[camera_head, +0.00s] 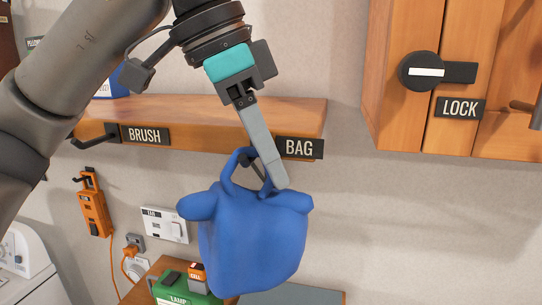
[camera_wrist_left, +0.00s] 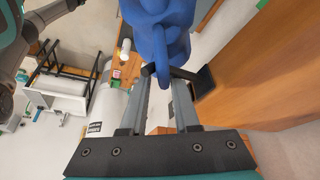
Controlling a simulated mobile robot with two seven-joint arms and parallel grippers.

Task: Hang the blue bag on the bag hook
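The blue bag (camera_head: 255,240) is below the BAG label (camera_head: 299,147) in the head view, its handle loop (camera_head: 230,170) upward. In the left wrist view the bag (camera_wrist_left: 160,32) fills the top middle, and its handle (camera_wrist_left: 162,76) appears looped over the dark bag hook (camera_wrist_left: 183,73). My left gripper (camera_head: 275,182) reaches down in front of the handle. In the wrist view its fingers (camera_wrist_left: 163,85) stand apart, with the handle between the tips and gaps beside it. In the head view the fingers hide part of the handle and hook. My right gripper is not in view.
A wooden shelf (camera_head: 215,112) carries a BRUSH label (camera_head: 145,135) with an empty hook (camera_head: 95,138). A wooden cabinet with a LOCK label (camera_head: 460,108) is at right. A green lamp box (camera_head: 183,290) stands below the bag. The wall right of the bag is clear.

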